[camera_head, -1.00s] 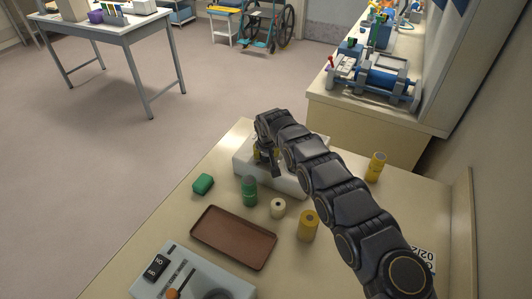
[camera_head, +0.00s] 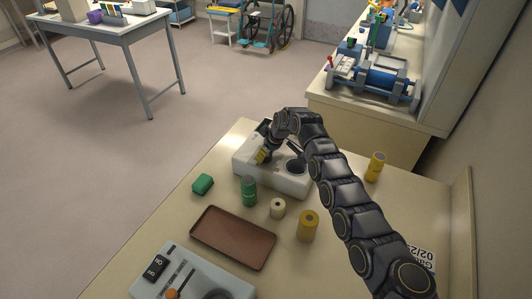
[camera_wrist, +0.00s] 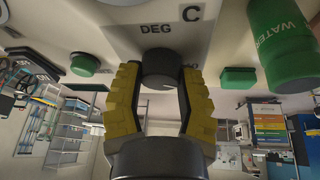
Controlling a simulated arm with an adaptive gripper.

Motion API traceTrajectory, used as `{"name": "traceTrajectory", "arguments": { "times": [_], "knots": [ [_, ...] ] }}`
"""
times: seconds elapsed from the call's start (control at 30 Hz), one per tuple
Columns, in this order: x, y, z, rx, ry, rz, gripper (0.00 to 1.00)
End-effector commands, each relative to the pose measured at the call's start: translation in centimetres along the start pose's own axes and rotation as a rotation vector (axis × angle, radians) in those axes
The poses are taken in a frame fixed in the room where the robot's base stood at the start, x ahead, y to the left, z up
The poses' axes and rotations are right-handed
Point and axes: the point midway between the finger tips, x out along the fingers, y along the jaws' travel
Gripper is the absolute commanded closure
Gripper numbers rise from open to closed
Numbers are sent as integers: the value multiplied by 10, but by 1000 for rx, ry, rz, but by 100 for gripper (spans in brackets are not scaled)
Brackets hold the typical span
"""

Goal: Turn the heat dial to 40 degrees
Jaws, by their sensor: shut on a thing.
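The heat dial (camera_wrist: 160,68) is a black round knob on a white unit, shown close up in the wrist view. "DEG" and "C" are printed beside it, and a number at its right edge is partly covered. My gripper (camera_wrist: 158,82) has its yellow-padded fingers on both sides of the dial and is shut on it. I cannot read where the dial points. In the head view the white unit (camera_head: 288,186) stands at the table's far end, with my gripper (camera_head: 263,156) tilted over its left part. The dial is hidden there.
Near the unit are a green bottle (camera_head: 249,191), a green block (camera_head: 203,184), a cream roll (camera_head: 278,208) and yellow cylinders (camera_head: 308,226) (camera_head: 376,167). A brown tray (camera_head: 233,262) and a grey switch box (camera_head: 216,279) lie closer.

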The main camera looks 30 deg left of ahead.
Motion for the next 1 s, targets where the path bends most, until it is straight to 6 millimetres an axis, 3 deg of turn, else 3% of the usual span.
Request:
{"name": "traceTrajectory", "arguments": {
  "times": [0.6,0.63,0.67,0.7,1.0],
  "knots": [
    [1,-2,-2,-41,3,-18,96],
    [1,-2,-2,-41,3,-18,50],
    [1,-2,-2,-40,3,-18,37],
    [1,-2,-1,-40,3,-18,31],
    [0,-1,0,-37,2,-16,31]
  ]
}}
